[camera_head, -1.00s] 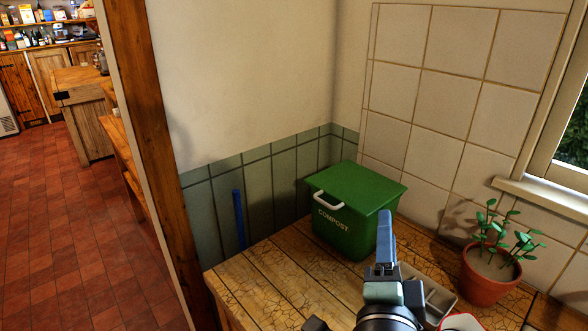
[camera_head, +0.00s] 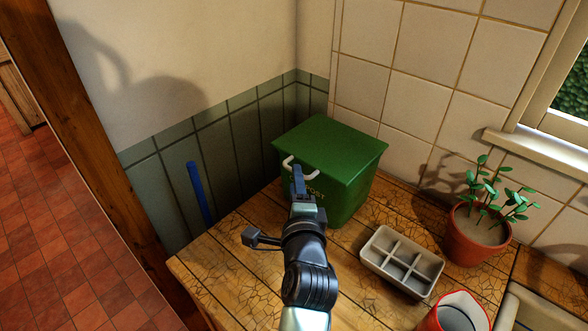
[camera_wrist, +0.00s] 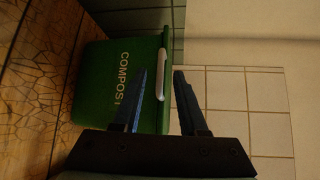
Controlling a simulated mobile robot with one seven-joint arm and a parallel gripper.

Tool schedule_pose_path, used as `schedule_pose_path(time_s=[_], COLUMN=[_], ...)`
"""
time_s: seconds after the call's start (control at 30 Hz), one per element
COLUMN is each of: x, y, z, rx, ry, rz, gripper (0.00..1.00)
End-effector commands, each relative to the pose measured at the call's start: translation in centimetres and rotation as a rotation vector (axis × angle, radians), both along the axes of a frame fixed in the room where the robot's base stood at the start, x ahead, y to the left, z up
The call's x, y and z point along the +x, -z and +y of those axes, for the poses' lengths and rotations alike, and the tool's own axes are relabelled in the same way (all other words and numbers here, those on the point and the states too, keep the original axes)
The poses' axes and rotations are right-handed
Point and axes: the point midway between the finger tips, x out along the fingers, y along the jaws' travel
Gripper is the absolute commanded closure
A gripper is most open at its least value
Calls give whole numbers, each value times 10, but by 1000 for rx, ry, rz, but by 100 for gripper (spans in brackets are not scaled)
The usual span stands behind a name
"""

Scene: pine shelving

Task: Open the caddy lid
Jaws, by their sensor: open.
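The green compost caddy (camera_head: 345,190) stands on the wooden counter in the corner, its lid (camera_head: 330,145) down. A white handle (camera_head: 314,170) is on the lid's front edge. It also shows in the wrist view (camera_wrist: 163,68), where the caddy (camera_wrist: 110,85) appears turned on its side with its COMPOST lettering. My gripper (camera_head: 298,172) is in front of the handle in the head view and hides its middle.
A grey divided tray (camera_head: 400,262), a potted plant (camera_head: 478,232) and a red container (camera_head: 458,315) stand right of the caddy. A tiled wall (camera_head: 420,90) is behind it. A blue strip (camera_head: 200,193) is by the left wall. The counter's front left (camera_head: 235,265) is clear.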

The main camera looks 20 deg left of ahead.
Motion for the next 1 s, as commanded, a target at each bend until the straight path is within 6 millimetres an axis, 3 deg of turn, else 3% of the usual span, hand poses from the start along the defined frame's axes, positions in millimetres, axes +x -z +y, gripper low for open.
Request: schedule_pose_path(time_s=[0.3, 0.7, 0.93, 1.0], x=[33, 38, 38, 38], y=[5, 6, 6, 6], z=[16, 18, 18, 18], rx=[1, 0, 0, 0], ry=[-1, 0, 0, 0], rz=[-1, -1, 0, 0], gripper=[58, 58, 97, 100])
